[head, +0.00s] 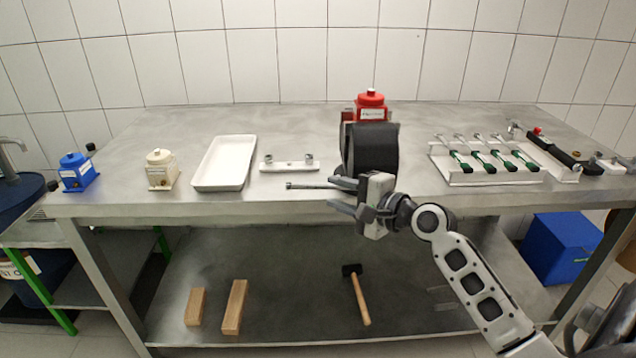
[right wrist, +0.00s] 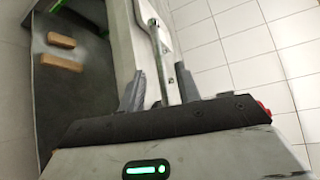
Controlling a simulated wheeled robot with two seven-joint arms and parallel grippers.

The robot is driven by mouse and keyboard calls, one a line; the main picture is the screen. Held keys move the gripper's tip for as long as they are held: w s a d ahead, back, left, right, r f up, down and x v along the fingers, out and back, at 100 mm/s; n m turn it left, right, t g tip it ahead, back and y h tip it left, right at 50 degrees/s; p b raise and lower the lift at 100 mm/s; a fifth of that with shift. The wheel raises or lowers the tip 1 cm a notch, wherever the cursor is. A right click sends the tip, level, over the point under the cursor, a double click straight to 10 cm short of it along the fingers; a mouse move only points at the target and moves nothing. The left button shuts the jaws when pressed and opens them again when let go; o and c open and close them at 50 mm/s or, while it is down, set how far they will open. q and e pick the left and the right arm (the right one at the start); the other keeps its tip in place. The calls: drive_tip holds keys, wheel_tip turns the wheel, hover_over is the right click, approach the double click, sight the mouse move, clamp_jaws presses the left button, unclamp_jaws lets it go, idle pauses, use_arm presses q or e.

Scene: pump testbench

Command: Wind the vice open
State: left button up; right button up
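The vice (head: 370,148) is a dark, rounded body at the middle of the bench's front edge. A red pump (head: 371,106) shows at its top, and I cannot tell how its jaws hold it. Its thin metal handle bar (head: 308,187) sticks out to the left at the front. My right gripper (head: 342,194) is in front of the vice at the bar. In the right wrist view the handle bar (right wrist: 157,55) runs between the two spread fingers of my right gripper (right wrist: 158,90), with gaps beside it. My left gripper is not in view.
On the steel bench (head: 300,120) stand a blue pump (head: 76,175), a cream pump (head: 160,172), a white tray (head: 224,165), a small white fixture (head: 288,165) and a rack of green-handled tools (head: 490,165). A hammer (head: 359,295) and wooden blocks (head: 235,307) lie on the lower shelf.

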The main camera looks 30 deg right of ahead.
sight(321, 188)
drive_tip(key=x, duration=0.6)
drive_tip(key=shift+s, duration=0.1)
clamp_jaws()
